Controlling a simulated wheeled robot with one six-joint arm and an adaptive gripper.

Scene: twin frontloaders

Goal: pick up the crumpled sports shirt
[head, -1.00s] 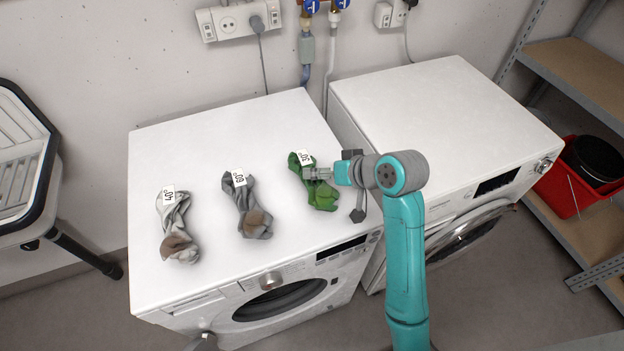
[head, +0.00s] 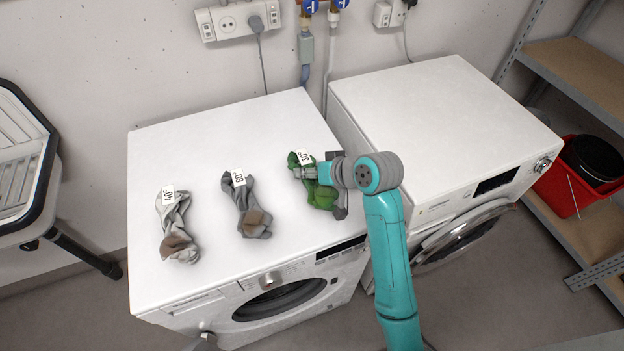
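Three crumpled cloth pieces with white number tags lie in a row on the left washing machine (head: 165,290). A green one (head: 322,195) is at the right, a grey one with a brown patch (head: 247,205) in the middle, and a pale grey one with a brown patch (head: 176,230) at the left. Which is the sports shirt is not clear from their shapes. My gripper (head: 300,173) is at the green cloth, just below its tag, and hides part of it. Whether the fingers touch or hold the cloth is too small to tell.
A second white washing machine (head: 430,110) stands close at the right with a clear top. Sockets, a cable and hoses (head: 306,55) are on the wall behind. A sink (head: 25,160) is at far left, and shelves with a red bucket (head: 570,185) at far right.

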